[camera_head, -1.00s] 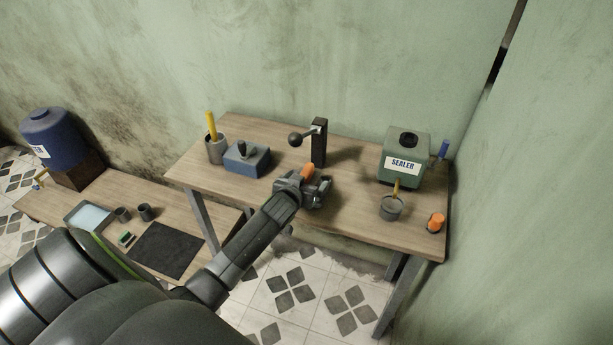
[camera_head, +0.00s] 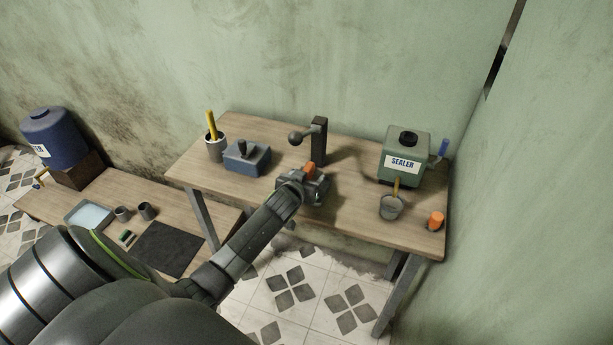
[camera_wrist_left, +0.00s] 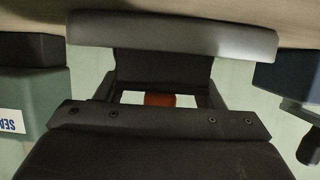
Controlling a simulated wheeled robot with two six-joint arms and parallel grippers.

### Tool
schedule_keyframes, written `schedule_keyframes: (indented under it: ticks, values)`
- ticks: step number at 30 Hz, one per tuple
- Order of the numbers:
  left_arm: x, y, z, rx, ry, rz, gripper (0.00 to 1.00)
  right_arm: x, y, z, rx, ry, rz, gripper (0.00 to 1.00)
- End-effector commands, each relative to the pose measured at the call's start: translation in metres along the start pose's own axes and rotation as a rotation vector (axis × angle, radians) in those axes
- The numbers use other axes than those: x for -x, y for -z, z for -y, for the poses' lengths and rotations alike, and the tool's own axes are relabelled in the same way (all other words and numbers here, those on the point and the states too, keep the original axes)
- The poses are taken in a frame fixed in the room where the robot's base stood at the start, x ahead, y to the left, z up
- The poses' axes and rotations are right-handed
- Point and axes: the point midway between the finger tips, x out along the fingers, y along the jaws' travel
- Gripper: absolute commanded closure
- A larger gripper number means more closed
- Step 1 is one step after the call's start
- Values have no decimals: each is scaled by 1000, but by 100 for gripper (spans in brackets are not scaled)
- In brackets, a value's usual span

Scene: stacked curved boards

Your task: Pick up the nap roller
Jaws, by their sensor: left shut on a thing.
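My left gripper (camera_head: 312,187) is over the middle of the front part of the workbench, in front of the black post. It is shut on an orange part that rises at its far side, which I take for the handle of the nap roller (camera_head: 310,168). In the left wrist view an orange-brown patch of the nap roller (camera_wrist_left: 160,99) shows between the dark fingers. A grey rounded bar lies across the top of that view; I cannot tell if it is the roller's sleeve. My gripper hides most of the roller. My right gripper is not in view.
The workbench (camera_head: 240,193) bears a black post (camera_head: 319,142) with a ball-ended lever, a blue block (camera_head: 247,158), a grey cup (camera_head: 215,150), a green sealer container (camera_head: 404,160), a small pot (camera_head: 391,208) and an orange cylinder (camera_head: 436,221). A lower bench stands left.

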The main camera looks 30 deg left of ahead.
Motion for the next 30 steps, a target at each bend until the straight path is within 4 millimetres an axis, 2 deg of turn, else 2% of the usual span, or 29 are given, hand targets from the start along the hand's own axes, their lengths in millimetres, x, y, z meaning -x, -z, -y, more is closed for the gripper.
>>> schedule_keyframes:
  ticks: [1,4,5,14,19,22,23,30]
  values:
    - [0,-7,2,1,4,14,67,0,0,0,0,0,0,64]
    - [0,-8,2,1,5,17,67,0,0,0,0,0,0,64]
    - [0,-7,2,1,5,16,71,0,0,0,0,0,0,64]
    - [1,-9,3,2,8,23,71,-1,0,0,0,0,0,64]
    - [5,4,3,1,7,20,71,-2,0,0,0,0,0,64]
    - [11,20,2,0,6,13,71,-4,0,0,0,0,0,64]
    - [13,26,2,1,5,12,71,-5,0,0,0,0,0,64]
    - [60,6,2,1,5,13,71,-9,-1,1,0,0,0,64]
